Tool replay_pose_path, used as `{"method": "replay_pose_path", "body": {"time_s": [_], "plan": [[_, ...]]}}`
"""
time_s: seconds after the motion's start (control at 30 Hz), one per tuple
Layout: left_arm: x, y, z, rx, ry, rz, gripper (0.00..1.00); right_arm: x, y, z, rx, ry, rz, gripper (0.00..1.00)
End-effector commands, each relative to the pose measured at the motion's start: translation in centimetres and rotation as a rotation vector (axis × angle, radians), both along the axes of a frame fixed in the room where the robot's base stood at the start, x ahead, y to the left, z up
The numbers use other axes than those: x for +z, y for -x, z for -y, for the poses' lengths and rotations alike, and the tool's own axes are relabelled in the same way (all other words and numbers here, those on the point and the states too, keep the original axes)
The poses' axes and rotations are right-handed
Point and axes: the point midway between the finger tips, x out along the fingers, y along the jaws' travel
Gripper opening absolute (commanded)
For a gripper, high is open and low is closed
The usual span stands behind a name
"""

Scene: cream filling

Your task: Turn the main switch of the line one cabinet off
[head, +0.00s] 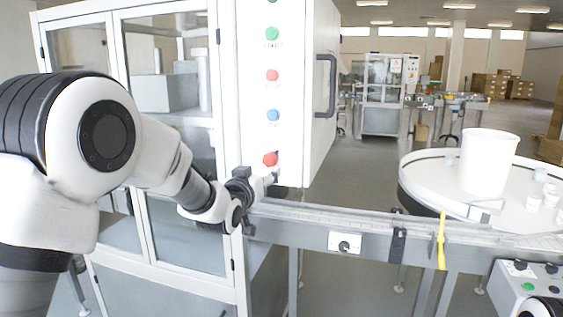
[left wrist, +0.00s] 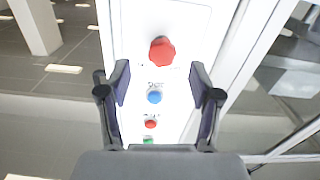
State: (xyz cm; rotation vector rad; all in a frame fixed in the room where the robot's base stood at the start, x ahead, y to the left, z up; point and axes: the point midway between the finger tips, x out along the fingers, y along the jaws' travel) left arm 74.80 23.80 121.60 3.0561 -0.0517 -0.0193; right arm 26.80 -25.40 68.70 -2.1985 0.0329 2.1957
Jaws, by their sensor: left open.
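The line one cabinet (head: 307,110) stands left of centre in the head view, with a white panel carrying a column of coloured buttons. The lowest is a red knob (head: 270,159), which looks like the main switch; in the left wrist view it is the large red knob (left wrist: 162,51). My left gripper (head: 268,177) is at the panel just below this knob. In the left wrist view its two fingers (left wrist: 158,78) are apart, with the knob beyond their tips, between their lines. The knob's setting cannot be read. My right gripper is not in view.
Above the knob are a blue button (head: 273,114), a red button (head: 272,75) and green ones (head: 271,33). A conveyor rail (head: 330,217) runs right from beside my gripper, carrying a small black rotary switch (head: 344,246). A round table (head: 420,180) holds a white tub (head: 487,160).

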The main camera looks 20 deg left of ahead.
Motion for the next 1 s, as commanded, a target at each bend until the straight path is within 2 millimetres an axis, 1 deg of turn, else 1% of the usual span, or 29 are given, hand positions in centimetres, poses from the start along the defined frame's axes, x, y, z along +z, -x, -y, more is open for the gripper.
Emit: {"method": "replay_pose_path", "body": {"time_s": [0.03,0.07,0.17,0.4,0.5,0.6,0.8,0.87,0.9,0.97,1.0], "plan": [[0.7,0.0,0.0,0.000,0.000,0.010,0.64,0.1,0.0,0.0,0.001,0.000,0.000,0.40],[1.0,-0.1,0.0,0.000,0.000,0.014,0.64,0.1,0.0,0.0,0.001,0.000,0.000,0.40],[1.2,-1.1,0.0,0.000,0.000,0.014,0.64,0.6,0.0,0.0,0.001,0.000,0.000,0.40],[1.2,-5.7,0.2,0.000,0.000,0.013,0.64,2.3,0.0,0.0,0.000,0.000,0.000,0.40],[1.1,-7.0,0.2,0.000,0.000,0.013,0.64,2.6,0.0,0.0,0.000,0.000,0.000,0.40],[1.0,-7.6,0.3,0.000,0.000,0.012,0.64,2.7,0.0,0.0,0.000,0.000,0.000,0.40],[0.9,-7.7,0.3,0.000,0.000,0.012,0.64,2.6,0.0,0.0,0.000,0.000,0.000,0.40],[0.9,-7.6,0.3,0.000,0.000,0.012,0.43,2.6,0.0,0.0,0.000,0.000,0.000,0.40],[0.9,-7.6,0.3,0.000,0.000,0.012,0.29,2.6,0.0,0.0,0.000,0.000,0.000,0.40],[0.9,-7.6,0.3,0.000,0.000,0.012,0.07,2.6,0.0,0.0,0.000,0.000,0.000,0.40],[0.9,-7.6,0.3,0.000,0.000,0.012,0.04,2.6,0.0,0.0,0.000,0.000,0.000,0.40]]}}
